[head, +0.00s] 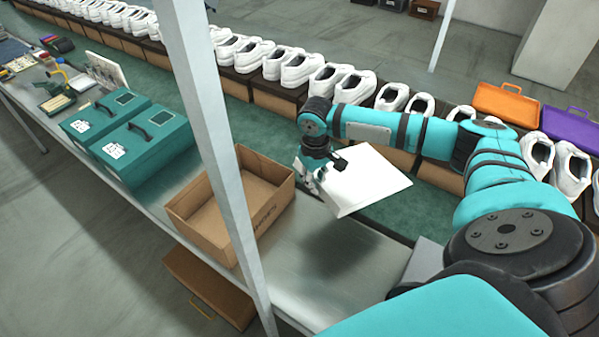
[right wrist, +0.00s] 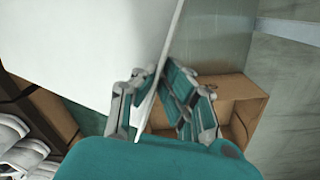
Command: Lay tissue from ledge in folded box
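A white sheet of tissue (head: 366,182) is held in the air above the metal ledge by my right gripper (head: 312,178). The gripper is shut on the sheet's left edge. In the right wrist view the tissue (right wrist: 95,50) fills the upper left, and the fingers of the gripper (right wrist: 160,85) close on its edge. The open brown folded box (head: 205,222) stands on the ledge to the left of the gripper, and its inside looks empty. The box (right wrist: 240,105) also shows behind the fingers in the right wrist view. My left gripper is not in view.
A grey post (head: 222,150) rises in front of the box. Two teal cases (head: 150,140) stand on the ledge (head: 300,270) further left. White shoes (head: 300,68) on brown boxes line the green conveyor behind. An orange case (head: 507,104) and a purple case (head: 570,125) lie at right.

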